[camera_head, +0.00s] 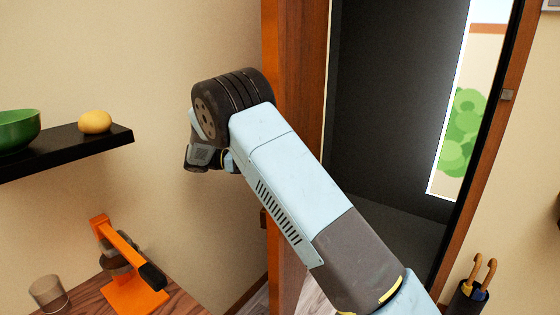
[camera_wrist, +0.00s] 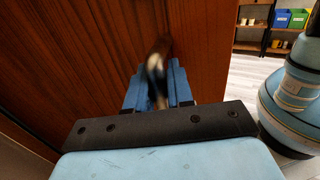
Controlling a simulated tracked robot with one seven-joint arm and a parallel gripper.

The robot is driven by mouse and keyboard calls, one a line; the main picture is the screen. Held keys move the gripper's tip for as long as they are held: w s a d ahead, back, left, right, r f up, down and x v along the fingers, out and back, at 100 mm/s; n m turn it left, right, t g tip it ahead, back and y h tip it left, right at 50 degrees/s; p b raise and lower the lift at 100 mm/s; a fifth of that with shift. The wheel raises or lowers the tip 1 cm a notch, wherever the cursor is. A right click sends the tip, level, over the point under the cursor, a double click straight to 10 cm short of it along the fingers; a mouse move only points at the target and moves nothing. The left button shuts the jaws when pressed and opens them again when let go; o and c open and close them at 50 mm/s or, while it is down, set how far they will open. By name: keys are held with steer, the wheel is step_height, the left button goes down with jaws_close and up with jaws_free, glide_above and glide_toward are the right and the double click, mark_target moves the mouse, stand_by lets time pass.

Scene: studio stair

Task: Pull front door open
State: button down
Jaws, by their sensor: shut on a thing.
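The front door is a brown wooden panel (camera_head: 298,50), seen nearly edge-on in the head view, standing away from the right jamb, with the doorway open beside it. In the wrist view the door's wooden face (camera_wrist: 60,45) fills the upper left. A handle (camera_wrist: 157,62), blurred, with a dark and metallic look, stands out from that face. My gripper (camera_wrist: 158,88) is shut on the handle, its blue fingers on either side of it. In the head view my arm's wrist hides the fingers and the handle.
The right jamb (camera_head: 492,140) has a small metal plate. Canes stand in a dark holder (camera_head: 467,298) beside it. At left are a black shelf (camera_head: 70,150) with a green bowl (camera_head: 18,130) and yellow fruit (camera_head: 95,121), and a wooden top with an orange device (camera_head: 135,292) and a glass (camera_head: 48,293).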

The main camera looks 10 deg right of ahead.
steer(key=c, duration=1.3)
jaws_free()
steer(key=shift+s+a, duration=0.15)
steer(key=shift+a, duration=0.1)
steer(key=shift+c, duration=0.2)
steer(key=shift+o, duration=0.9)
steer(key=shift+d, duration=0.1)
